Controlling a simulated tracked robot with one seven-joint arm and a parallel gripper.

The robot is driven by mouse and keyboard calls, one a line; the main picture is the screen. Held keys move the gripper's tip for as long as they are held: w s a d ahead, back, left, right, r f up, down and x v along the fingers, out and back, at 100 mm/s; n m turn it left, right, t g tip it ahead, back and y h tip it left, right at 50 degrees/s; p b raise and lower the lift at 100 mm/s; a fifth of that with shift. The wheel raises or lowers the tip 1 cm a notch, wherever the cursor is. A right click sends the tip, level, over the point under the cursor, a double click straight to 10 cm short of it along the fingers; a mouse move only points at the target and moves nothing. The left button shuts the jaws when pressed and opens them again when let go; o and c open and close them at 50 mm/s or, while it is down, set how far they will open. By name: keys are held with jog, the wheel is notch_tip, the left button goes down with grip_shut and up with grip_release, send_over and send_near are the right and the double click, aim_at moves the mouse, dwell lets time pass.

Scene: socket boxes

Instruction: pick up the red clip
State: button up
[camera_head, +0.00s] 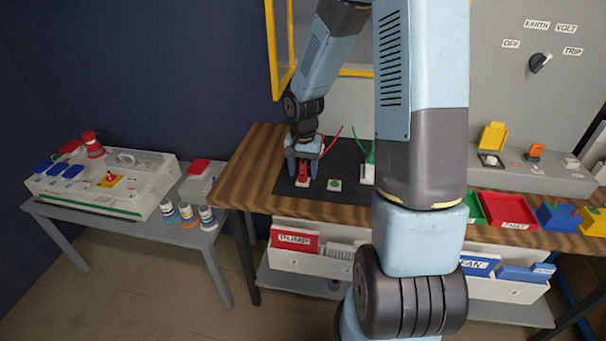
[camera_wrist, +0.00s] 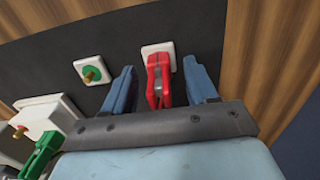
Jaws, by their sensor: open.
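The red clip (camera_wrist: 158,82) stands on a small white socket plate (camera_wrist: 157,49) on the dark mat. In the wrist view it lies between the two blue fingers of my gripper (camera_wrist: 162,85), with a gap on each side. My gripper is open. In the head view my gripper (camera_head: 303,169) points down over the red clip (camera_head: 302,177), near the left part of the mat; the fingers partly hide the clip. A red wire runs up behind it.
A green round socket (camera_head: 335,184) on a white plate is just right of the clip, and a green clip (camera_wrist: 42,153) with a white box (camera_wrist: 48,117) is beyond. The dark mat (camera_head: 346,159) lies on the wooden table (camera_head: 240,172). A side table with bottles stands left.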

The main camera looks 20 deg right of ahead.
jog(key=shift+f, duration=0.55)
jog(key=shift+c, duration=0.2)
grip_shut()
jog(key=shift+r, duration=0.1)
jog(key=shift+r, duration=0.55)
jog(key=s+r, duration=1.1)
jog(key=s, duration=0.3)
jog(key=shift+r, duration=0.4)
jog(key=shift+f, duration=0.1)
